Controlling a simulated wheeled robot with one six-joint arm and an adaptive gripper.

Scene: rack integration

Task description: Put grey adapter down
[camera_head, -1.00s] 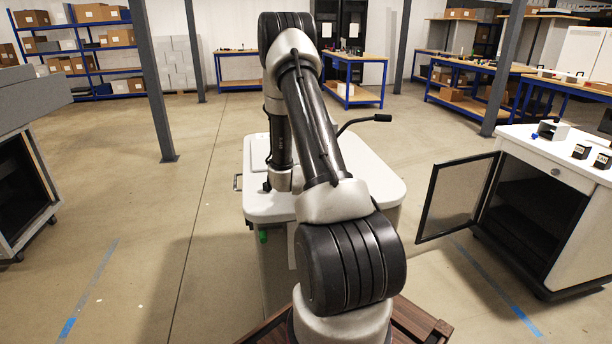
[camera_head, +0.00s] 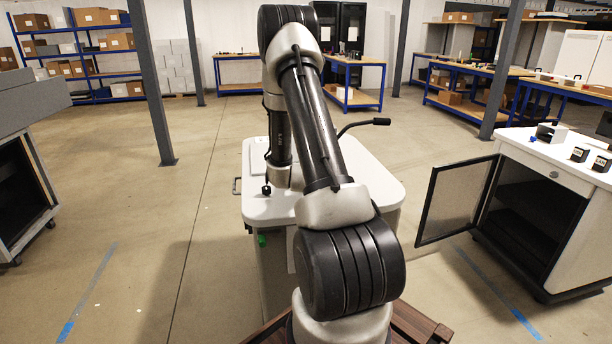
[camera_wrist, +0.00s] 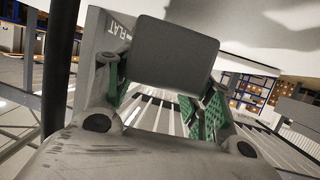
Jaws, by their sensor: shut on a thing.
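In the wrist view a plain grey block, taken as the grey adapter (camera_wrist: 174,52), sits between the green-padded fingers of my gripper (camera_wrist: 165,98). My gripper is shut on it. A surface with the letters "FLAT" (camera_wrist: 118,30) shows behind the block at its upper left. I cannot tell whether the adapter touches anything below it. In the head view my arm reaches out over the white-topped cart (camera_head: 375,185); the gripper and the adapter cannot be made out there.
A white cabinet (camera_head: 545,160) with an open door (camera_head: 456,203) stands on the right, with small dark boxes (camera_head: 580,154) on top. A grey-topped unit (camera_head: 25,105) stands at the left edge. Grey posts (camera_head: 152,85) rise from the floor. Open floor lies between.

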